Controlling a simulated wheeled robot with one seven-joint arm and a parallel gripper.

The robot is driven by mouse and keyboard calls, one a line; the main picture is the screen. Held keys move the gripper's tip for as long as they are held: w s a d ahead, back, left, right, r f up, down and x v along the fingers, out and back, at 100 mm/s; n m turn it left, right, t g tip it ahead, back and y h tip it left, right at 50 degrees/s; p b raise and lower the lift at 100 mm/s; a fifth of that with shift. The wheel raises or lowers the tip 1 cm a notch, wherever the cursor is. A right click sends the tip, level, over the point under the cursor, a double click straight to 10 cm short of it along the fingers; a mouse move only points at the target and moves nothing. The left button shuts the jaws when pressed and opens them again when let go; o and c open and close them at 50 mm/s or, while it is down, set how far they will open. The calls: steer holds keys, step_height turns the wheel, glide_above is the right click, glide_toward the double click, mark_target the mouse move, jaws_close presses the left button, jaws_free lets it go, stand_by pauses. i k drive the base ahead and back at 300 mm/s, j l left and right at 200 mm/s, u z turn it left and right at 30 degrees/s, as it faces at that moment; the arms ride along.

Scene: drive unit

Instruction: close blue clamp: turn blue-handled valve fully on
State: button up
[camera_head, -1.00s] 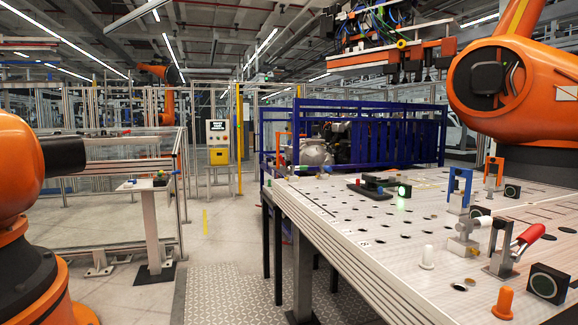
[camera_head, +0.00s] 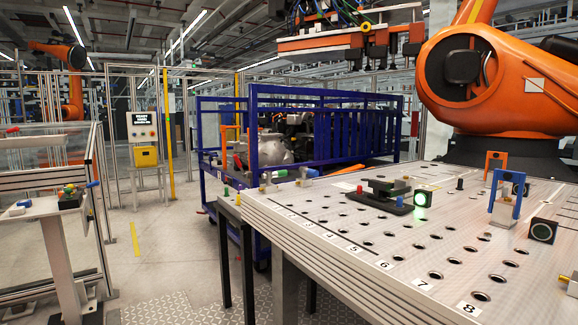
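A blue clamp (camera_head: 505,197), an upright blue frame, stands on the perforated table (camera_head: 330,235) at the right. I cannot tell from here whether it is open or shut. My gripper is not in view.
A blue cage cart (camera_head: 325,130) stands behind the table. A large orange robot (camera_head: 500,85) stands beyond the table at the right. A lit green lamp box (camera_head: 422,198) sits beside a dark fixture (camera_head: 385,192). Open floor (camera_head: 150,255) lies between stand and table.

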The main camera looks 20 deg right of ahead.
mark_target(305, 171)
steer(key=i+z, duration=0.25)
steer(key=i, duration=0.2)
steer(key=i+j+z, duration=0.2)
steer(key=i, duration=0.25)
steer(key=i+j+z, duration=0.25)
steer(key=i, duration=0.2)
steer(key=i+j, duration=0.1)
steer(key=j, duration=0.15)
steer(key=l+z, duration=0.05)
